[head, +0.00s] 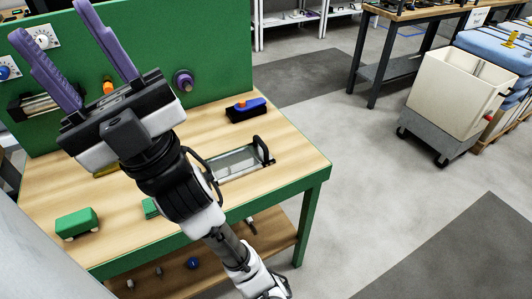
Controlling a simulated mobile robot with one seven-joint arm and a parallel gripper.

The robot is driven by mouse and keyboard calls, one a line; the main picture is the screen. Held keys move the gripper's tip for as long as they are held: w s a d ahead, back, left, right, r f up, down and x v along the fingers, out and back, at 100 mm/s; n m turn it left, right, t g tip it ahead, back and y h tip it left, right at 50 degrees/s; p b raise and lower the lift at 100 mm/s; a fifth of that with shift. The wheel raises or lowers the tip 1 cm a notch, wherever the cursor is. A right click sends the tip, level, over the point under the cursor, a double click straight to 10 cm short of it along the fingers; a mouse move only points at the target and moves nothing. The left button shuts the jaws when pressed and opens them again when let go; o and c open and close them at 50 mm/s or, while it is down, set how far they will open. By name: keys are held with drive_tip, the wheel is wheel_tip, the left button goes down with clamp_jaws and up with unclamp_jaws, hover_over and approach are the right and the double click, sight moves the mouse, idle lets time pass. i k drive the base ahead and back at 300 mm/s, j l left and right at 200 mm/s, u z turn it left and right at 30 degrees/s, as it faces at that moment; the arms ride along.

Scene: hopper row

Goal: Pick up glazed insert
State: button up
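What looks like the glazed insert (236,162) is a clear pane in a pale frame with a black handle at its right end. It lies at the right part of the wooden tabletop, partly hidden behind my arm and its cable. My gripper (52,22) is raised over the left part of the bench, up and left of the insert. Its two purple fingers are spread wide with nothing between them.
The bench (315,170) has a green back panel (215,50) with knobs and fittings. Grey floor is clear right of the bench; a cream bin (455,92) stands beyond.

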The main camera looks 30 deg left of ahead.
sight(235, 164)
drive_tip(key=i+l+u, duration=0.1)
drive_tip(key=i+l, duration=0.2)
drive_tip(key=l, duration=0.15)
drive_tip(key=i+l, duration=0.3)
drive_tip(key=l, duration=0.15)
drive_tip(key=i+j+u, duration=0.1)
drive_tip(key=u, duration=1.2)
drive_tip(key=i+j+u, duration=0.1)
drive_tip(key=i+u, duration=0.35)
drive_tip(key=k, duration=0.05)
